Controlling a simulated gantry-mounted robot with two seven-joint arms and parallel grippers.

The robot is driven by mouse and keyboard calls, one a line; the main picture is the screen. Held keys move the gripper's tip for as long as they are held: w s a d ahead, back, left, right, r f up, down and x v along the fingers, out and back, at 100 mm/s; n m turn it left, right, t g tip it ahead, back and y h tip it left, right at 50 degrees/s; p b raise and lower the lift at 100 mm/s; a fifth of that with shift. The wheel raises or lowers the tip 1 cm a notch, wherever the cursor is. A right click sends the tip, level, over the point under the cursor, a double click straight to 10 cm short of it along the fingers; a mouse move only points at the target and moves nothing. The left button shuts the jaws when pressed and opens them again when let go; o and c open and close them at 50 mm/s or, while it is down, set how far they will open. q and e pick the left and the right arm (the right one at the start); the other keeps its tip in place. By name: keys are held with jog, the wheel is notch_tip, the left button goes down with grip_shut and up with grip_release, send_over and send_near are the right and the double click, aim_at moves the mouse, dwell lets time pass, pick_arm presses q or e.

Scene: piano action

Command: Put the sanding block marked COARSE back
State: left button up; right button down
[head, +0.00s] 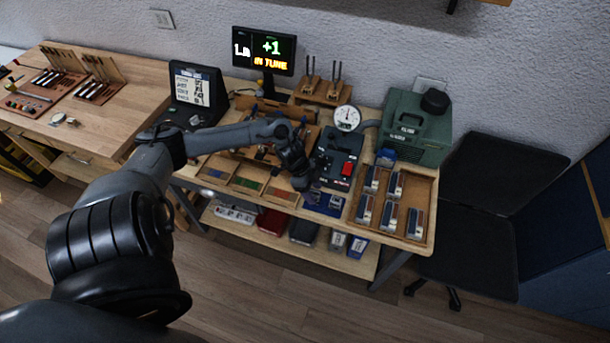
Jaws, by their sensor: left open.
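My left arm reaches in from the left across the bench. Its gripper (302,182) is open, pointing down over the front middle of the workbench, just right of a red-marked compartment (282,193). That compartment sits in a row with a green-marked one (247,184) and a blue-marked one (214,173). I cannot read any COARSE marking, so I cannot tell which thing is that sanding block. A wooden tray (424,200) at the right end holds several small dark and pale blocks (388,216). My right gripper is not in view.
A dark device with a red switch (347,169) stands right of the gripper, with a round dial gauge (347,117) behind. A green machine (415,125) fills the back right. A black chair (470,230) stands right of the bench.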

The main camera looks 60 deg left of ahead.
pick_arm(q)
jog(key=p+v, duration=0.2)
jog(key=v, duration=0.8)
jog(key=d+f+n+t+y, duration=0.1)
jog(key=d+f+t, duration=0.15)
jog(key=d, duration=0.65)
jog(key=d+f+t+y, duration=0.1)
jog(key=d+f, duration=0.2)
jog(key=d, duration=0.6)
jog(key=s+d+r+n+g+y, duration=0.1)
jog(key=s+d+r+n+g, duration=0.2)
jog(key=s+d+r+n, duration=0.2)
jog(key=s+d+r, duration=0.2)
jog(key=s+d, duration=0.2)
jog(key=d, duration=0.2)
jog(key=shift+s+r+n, duration=0.25)
jog(key=shift+s+n, duration=0.1)
jog(key=shift+n, duration=0.05)
jog(key=shift+r+p, duration=0.1)
jog(key=shift+p, duration=0.25)
notch_tip(320, 180, up, 18)
jog(key=p, duration=1.8)
